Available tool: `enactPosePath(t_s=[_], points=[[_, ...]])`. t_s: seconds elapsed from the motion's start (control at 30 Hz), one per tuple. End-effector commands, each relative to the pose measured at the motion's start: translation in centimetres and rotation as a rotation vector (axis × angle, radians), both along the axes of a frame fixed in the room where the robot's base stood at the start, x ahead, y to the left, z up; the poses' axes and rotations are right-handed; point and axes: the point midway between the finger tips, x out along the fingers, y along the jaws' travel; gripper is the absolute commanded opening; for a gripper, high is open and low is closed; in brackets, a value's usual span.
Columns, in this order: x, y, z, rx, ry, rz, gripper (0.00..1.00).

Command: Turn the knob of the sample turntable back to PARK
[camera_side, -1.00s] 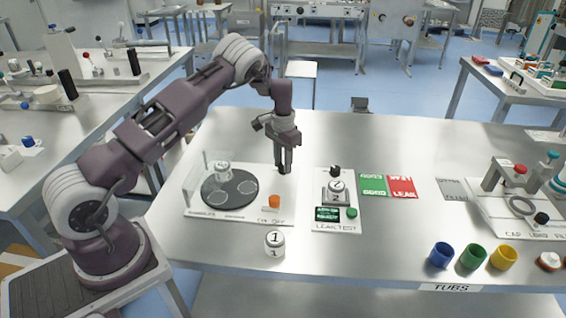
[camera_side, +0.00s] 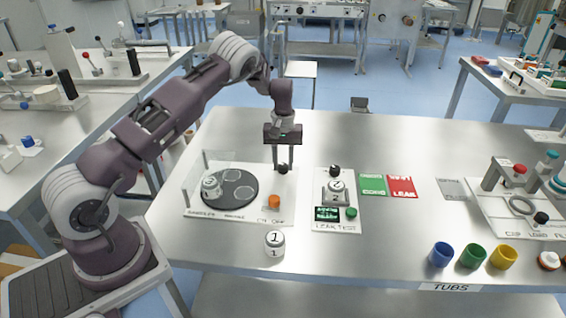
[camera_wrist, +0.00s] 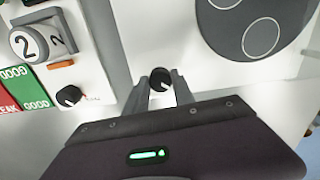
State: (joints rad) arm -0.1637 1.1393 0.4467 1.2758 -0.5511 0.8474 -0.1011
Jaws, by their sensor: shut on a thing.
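The sample turntable is a white plate (camera_side: 246,211) carrying a dark disc (camera_side: 232,185) with outlined round spots. A white tub (camera_side: 212,187) stands on the left part of the disc. The black turntable knob (camera_side: 283,169) is at the plate's back right corner. In the wrist view the knob (camera_wrist: 160,82) sits between my two fingers. My gripper (camera_side: 282,166) points straight down and is shut on the knob. The PARK label and the knob's setting are too small or hidden to read.
An orange button (camera_side: 274,201) is at the plate's front right. A clear upright panel (camera_side: 217,162) stands at its back left. The leak test plate (camera_side: 325,222) with its own black knob (camera_side: 335,171) is close on the right. A tub marked 1 (camera_side: 274,243) stands in front.

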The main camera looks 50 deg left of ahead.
Motion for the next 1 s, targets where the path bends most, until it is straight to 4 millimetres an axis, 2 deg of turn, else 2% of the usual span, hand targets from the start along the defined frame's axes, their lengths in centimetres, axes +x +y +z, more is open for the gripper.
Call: enactPosePath(t_s=[0.4,0.97,1.0], points=[[0.08,0.03,0.07,0.001,-0.002,0.185,0.0],[0.1,0.03,0.08,0.001,-0.002,0.216,0.0],[0.1,0.03,0.08,0.001,-0.002,0.216,0.32]])
